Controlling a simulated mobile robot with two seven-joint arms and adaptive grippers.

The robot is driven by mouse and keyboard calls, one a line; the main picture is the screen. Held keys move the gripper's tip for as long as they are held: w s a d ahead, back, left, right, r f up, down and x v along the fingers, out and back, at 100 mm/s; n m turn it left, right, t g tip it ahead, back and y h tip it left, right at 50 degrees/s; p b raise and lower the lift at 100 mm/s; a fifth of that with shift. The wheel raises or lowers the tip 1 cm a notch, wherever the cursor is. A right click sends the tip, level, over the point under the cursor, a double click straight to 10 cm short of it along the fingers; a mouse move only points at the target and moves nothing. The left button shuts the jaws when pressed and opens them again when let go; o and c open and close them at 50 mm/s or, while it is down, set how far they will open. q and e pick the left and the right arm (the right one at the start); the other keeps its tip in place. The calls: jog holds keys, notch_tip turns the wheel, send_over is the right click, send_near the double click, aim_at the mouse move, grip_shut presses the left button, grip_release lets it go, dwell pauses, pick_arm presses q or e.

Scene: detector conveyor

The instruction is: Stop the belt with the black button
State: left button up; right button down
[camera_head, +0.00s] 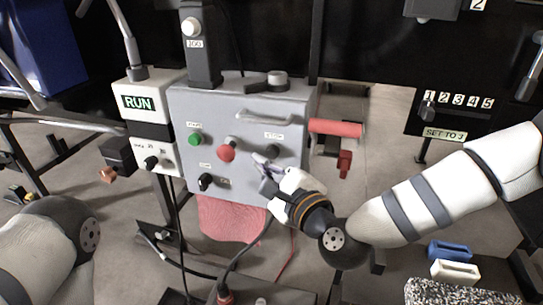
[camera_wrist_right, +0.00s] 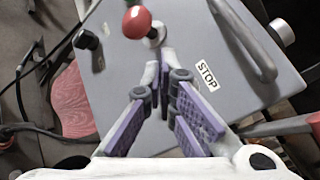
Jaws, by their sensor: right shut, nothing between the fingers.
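The black button (camera_head: 273,151) is on the right of the grey control box's sloped face, under a small label (camera_head: 273,136). In the right wrist view the label reads STOP (camera_wrist_right: 207,75); the button itself is not clearly seen there, apparently hidden behind the fingers. My right gripper (camera_head: 262,164) is shut and empty, its fingertips just below and left of the black button. Whether they touch the panel, I cannot tell. It also shows in the right wrist view (camera_wrist_right: 165,75), pointing at the panel. My left arm shows at the lower left, but its gripper is out of view.
A red mushroom button (camera_head: 227,152) sticks out left of my right fingertips. A green button (camera_head: 194,139) and a black knob (camera_head: 206,181) are further left. A grey handle (camera_head: 265,116) stands above the black button. A RUN box (camera_head: 139,103) adjoins on the left.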

pick_arm(q)
jog(key=shift+s+f, duration=0.15)
pick_arm(e)
jog(key=shift+w+d+r, duration=0.1)
jog(key=shift+w+d, duration=0.05)
jog(key=shift+w, duration=0.35)
dwell(0.9)
pick_arm(q)
jog(key=shift+s+f, duration=0.1)
jog(key=shift+f, duration=0.05)
pick_arm(e)
jog(key=shift+w+d, duration=0.15)
jog(key=shift+w, duration=0.25)
pick_arm(q)
jog(key=shift+s+f+b, duration=0.2)
jog(key=shift+b, duration=0.15)
pick_arm(e)
jog(key=shift+w+d, duration=0.15)
jog(key=shift+w, duration=0.35)
dwell(0.3)
pick_arm(q)
jog(key=shift+r, duration=0.1)
pick_arm(e)
jog(key=shift+s, duration=0.15)
pick_arm(q)
jog(key=shift+w+r, duration=0.2)
jog(key=shift+w, duration=0.1)
pick_arm(e)
jog(key=shift+s+a, duration=0.3)
jog(key=shift+s, duration=0.45)
